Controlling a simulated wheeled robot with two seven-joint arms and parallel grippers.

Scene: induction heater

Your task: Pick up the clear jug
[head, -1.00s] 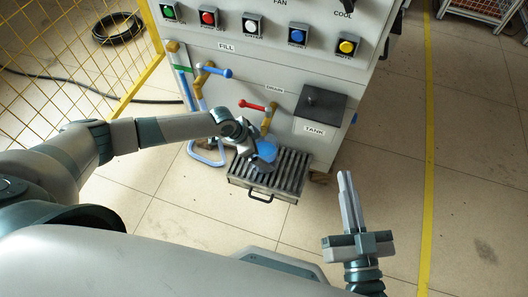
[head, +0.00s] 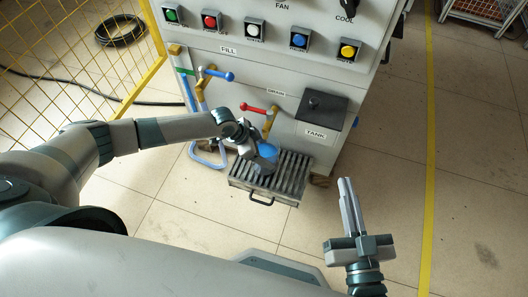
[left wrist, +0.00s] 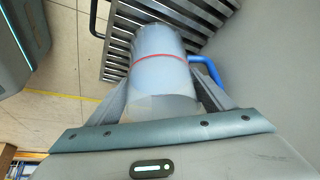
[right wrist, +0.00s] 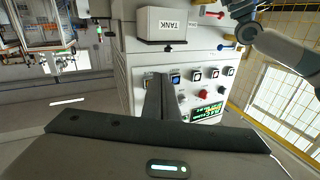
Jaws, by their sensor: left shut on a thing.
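The clear jug (left wrist: 158,78) holds blue liquid and has a red line around it. It is between the two fingers of my left gripper (left wrist: 160,88), which are shut on its sides. In the head view the jug (head: 266,153) is over the slatted grate (head: 288,178) beneath the drain tap; part of it is hidden by my left gripper (head: 252,148). I cannot tell whether its base touches the slats. My right gripper (head: 345,180) is away to the right, empty, with its fingers together.
The drain tap with a red handle (head: 255,108) is just above the jug. The fill tap with a blue handle (head: 222,76) and a light-blue hose loop (head: 209,162) are to the left. The dark-lidded tank (head: 322,108) is to the right. The floor in front is clear.

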